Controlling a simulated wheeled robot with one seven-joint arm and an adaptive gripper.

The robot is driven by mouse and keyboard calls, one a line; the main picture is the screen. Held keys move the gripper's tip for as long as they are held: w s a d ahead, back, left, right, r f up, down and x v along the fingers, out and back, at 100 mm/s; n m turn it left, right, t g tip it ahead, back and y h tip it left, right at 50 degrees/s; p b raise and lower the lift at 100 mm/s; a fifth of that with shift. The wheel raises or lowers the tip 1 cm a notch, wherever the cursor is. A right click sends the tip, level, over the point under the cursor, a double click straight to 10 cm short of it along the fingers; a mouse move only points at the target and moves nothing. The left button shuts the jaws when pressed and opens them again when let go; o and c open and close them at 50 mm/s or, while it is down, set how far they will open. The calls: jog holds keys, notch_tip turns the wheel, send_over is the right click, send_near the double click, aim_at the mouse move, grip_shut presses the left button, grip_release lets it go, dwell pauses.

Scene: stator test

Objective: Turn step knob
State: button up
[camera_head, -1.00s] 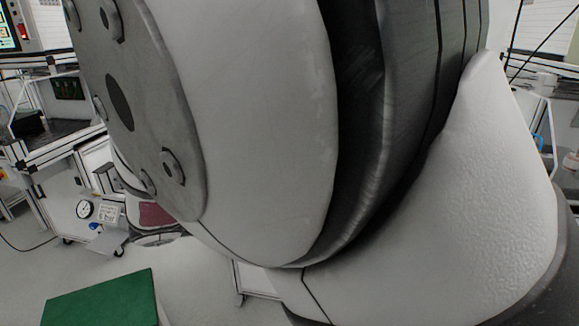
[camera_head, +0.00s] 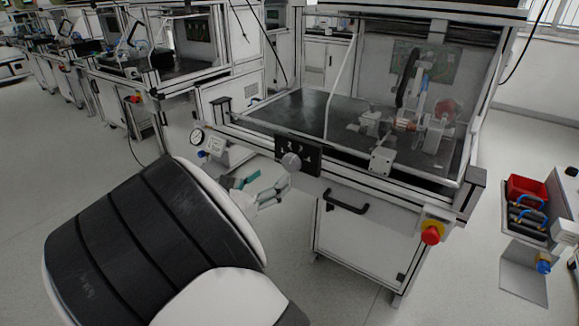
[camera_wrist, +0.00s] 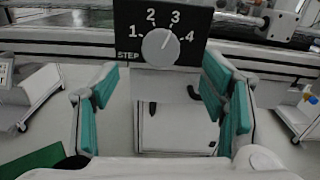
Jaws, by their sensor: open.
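The round grey step knob (camera_wrist: 160,46) sits on a black panel (camera_wrist: 125,20) marked STEP with the numbers 1 to 4. Its pointer mark leans to the upper right, roughly toward 3. In the head view the knob (camera_head: 291,162) is on the front edge of the test bench. My gripper (camera_wrist: 160,92) is open and empty, its teal-padded fingers spread left and right below the panel in the wrist view. In the head view my gripper (camera_head: 258,187) is just left of and below the knob, apart from it.
The bench (camera_head: 345,245) has a black drawer handle (camera_head: 346,203) and a red and yellow emergency stop (camera_head: 432,232). A red bin (camera_head: 526,188) is at the right.

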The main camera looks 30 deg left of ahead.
aim_at(289, 164)
jog(key=w, duration=0.5)
jog(key=w+b, duration=0.1)
jog(key=w, duration=0.2)
jog(key=shift+d, duration=0.35)
jog(key=c, duration=1.1)
